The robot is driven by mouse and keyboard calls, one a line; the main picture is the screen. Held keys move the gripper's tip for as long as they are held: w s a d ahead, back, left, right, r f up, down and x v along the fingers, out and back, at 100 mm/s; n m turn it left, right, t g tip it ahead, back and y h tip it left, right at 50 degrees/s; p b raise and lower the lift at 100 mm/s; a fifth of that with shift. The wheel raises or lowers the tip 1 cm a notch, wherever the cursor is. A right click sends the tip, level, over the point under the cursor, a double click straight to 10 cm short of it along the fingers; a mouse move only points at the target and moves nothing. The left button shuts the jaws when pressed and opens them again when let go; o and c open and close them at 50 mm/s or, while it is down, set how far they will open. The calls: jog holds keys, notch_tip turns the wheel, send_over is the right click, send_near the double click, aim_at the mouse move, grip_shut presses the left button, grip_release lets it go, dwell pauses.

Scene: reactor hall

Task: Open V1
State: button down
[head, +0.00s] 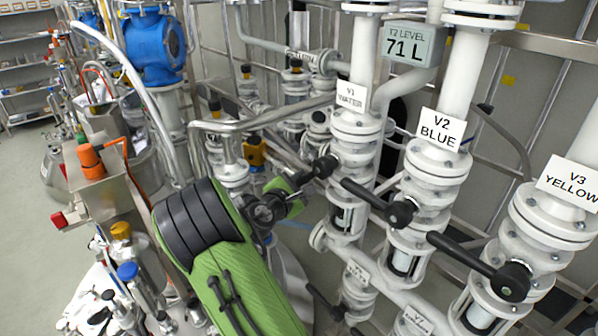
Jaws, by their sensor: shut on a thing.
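The V1 valve (355,128) is a white flanged fitting on a vertical pipe, under a sign (350,97) reading "V1 WATER". Its black lever (308,174) runs from a round hub (325,166) down and to the left. My gripper (297,182) is at the lever's outer end, left of the hub, and shut on it. My green arm comes up from below. The jaws and lever end overlap, so the exact grip is partly hidden.
V2 (437,160) and V3 (550,220) stand to the right; their black levers (370,195) (465,260) slant up-left from their hubs. A T2 level display (411,44) reads 71 L. A steel box with an orange knob (92,163) and a blue pump (152,45) are at left.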

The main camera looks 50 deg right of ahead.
jog(key=shift+s+f, duration=0.15)
jog(key=shift+f, duration=0.1)
jog(key=c, duration=0.9)
grip_release()
jog(key=shift+r, duration=0.1)
jog(key=shift+c, duration=0.2)
jog(key=shift+a, duration=0.1)
jog(key=b+v, duration=0.1)
jog(key=v, duration=1.4)
jog(key=shift+a, duration=0.3)
jog(key=shift+s+r, duration=0.1)
jog(key=shift+r, duration=0.05)
